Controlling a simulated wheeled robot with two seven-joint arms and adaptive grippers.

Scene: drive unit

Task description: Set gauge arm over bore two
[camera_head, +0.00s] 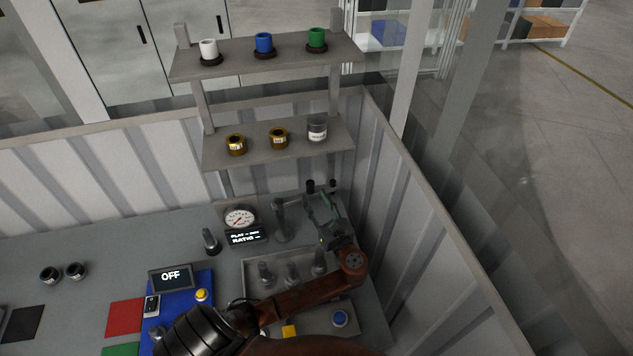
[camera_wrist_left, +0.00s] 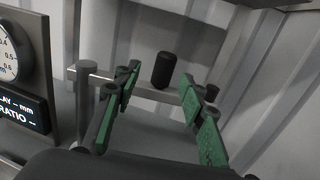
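The gauge arm (camera_head: 281,223) is a grey post with a horizontal bar, right of the round dial gauge (camera_head: 239,217). In the left wrist view the bar (camera_wrist_left: 130,84) carries an upright black knob (camera_wrist_left: 163,70). My left gripper (camera_head: 326,208) is at the bar's right end. In the wrist view its green-padded fingers (camera_wrist_left: 160,112) are open, with the knob showing between and beyond them; I cannot tell whether they touch it. Several short metal cylinders stand in a grey tray (camera_head: 250,257) in front; the middle one (camera_head: 292,272) may be bore two. My right gripper is not in view.
A two-level shelf (camera_head: 225,158) with cups and rings stands behind. Corrugated walls (camera_head: 390,190) close the back and right. A gauge display (camera_head: 245,236), a blue panel reading OFF (camera_head: 185,305) and a blue button (camera_head: 340,319) are nearby. My arm crosses the tray's front.

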